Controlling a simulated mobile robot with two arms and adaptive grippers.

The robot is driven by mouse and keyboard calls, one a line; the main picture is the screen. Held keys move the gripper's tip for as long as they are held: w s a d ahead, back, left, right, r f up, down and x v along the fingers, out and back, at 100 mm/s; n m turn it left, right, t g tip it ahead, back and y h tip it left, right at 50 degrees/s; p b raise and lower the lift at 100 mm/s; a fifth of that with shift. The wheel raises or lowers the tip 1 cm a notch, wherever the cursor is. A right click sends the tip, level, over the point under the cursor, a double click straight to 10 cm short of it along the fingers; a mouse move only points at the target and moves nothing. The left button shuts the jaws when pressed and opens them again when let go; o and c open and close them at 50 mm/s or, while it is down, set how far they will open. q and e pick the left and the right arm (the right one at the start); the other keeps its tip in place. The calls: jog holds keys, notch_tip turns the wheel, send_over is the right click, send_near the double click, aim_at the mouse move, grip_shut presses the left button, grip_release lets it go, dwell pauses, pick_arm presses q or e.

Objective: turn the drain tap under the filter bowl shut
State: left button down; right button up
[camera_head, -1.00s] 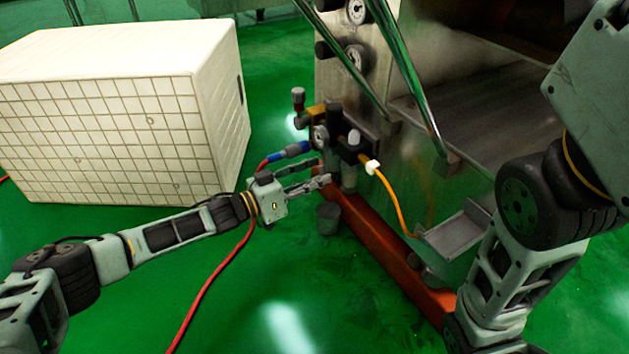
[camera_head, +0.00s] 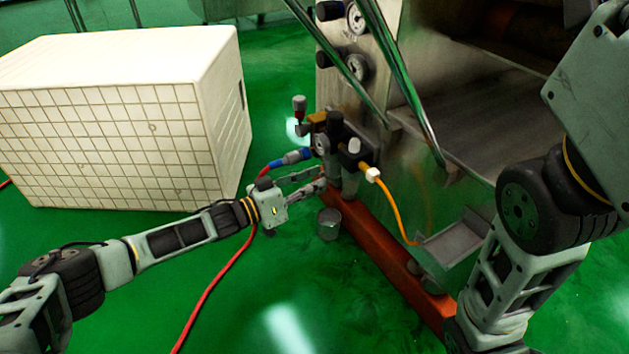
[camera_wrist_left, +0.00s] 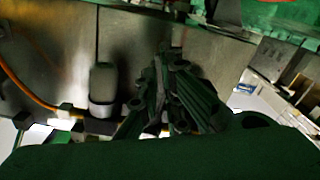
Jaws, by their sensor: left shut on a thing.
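The air filter and regulator unit (camera_head: 322,145) is fixed to the machine's side, with a gauge on its front. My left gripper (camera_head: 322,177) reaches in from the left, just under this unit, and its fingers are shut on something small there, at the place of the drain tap. The fingers hide the tap and most of the filter bowl, so the tap's angle cannot be told. In the left wrist view the gripper's fingers (camera_wrist_left: 168,100) are close together. A pale bowl (camera_wrist_left: 103,85) stands beside them, apart. My right gripper is out of view.
A small grey cup (camera_head: 329,224) stands on the floor below the gripper. A red hose (camera_head: 222,283) with a blue fitting (camera_head: 291,157) runs near my left wrist. An orange tube (camera_head: 392,208) and red base beam (camera_head: 380,246) lie right. A large white crate (camera_head: 120,125) stands left.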

pick_arm(q)
jog(key=shift+s+d+r, duration=0.1)
jog(key=shift+s+d, duration=0.2)
jog(key=shift+d, duration=0.1)
jog(key=c, duration=1.8)
grip_release()
jog(key=shift+o, duration=0.2)
jog(key=shift+w+a, duration=0.1)
jog(key=v, duration=1.2)
jog(key=shift+c, duration=0.5)
